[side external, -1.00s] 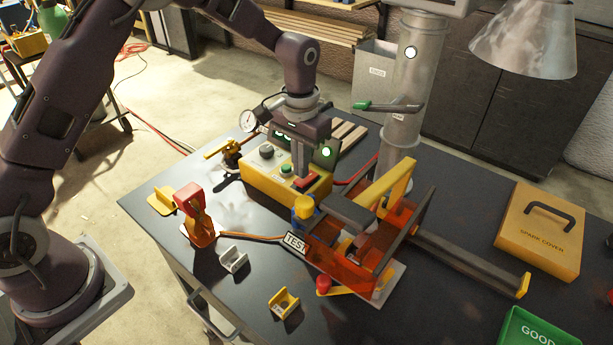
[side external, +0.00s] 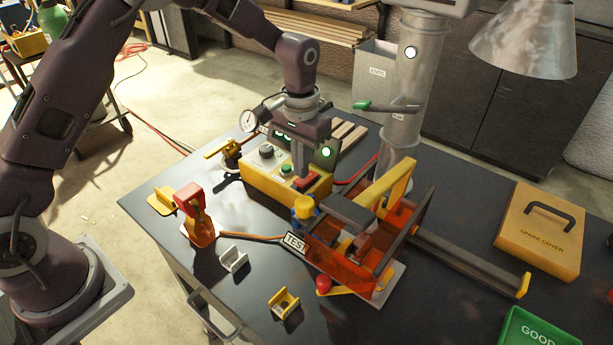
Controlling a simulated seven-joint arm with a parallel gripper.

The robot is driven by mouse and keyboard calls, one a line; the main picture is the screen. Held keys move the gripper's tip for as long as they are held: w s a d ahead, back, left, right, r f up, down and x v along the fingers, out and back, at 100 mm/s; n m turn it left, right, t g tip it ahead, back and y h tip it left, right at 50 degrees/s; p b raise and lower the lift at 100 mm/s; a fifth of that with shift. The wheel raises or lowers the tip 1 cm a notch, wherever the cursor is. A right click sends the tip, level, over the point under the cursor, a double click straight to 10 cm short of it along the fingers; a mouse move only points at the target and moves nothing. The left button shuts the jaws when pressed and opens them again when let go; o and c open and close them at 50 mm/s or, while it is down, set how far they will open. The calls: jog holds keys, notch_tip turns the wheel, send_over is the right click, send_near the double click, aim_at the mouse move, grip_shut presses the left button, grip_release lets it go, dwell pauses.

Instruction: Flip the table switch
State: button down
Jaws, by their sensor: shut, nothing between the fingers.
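A yellow control box (side external: 262,186) stands near the back of the dark table (side external: 450,200). On its top, at the right end, is a red switch (side external: 309,182), partly hidden by my fingers. A green button (side external: 286,170) and a dark knob (side external: 266,152) sit to its left. My gripper (side external: 299,176) points down over the switch, shut and empty. Its fingertips are at the switch; I cannot tell whether they press on it or which way it is tilted.
A rig with orange clear panels (side external: 340,262) and a yellow arm (side external: 392,188) stands just right of my gripper. A metal post (side external: 408,130) rises behind it. A red-topped stand (side external: 196,205) and a yellow spark cover (side external: 538,235) lie farther out.

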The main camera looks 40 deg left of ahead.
jog(key=shift+f, duration=1)
dwell(0.5)
jog(key=shift+r, duration=3.55)
notch_tip(320, 180, up, 5)
send_over(301, 181)
jog(key=s, duration=0.3)
jog(key=s+a+r+t, duration=0.3)
jog(key=s+r, duration=0.6)
jog(key=s+a+t, duration=0.2)
jog(key=s, duration=1.6)
jog(key=shift+t, duration=0.3)
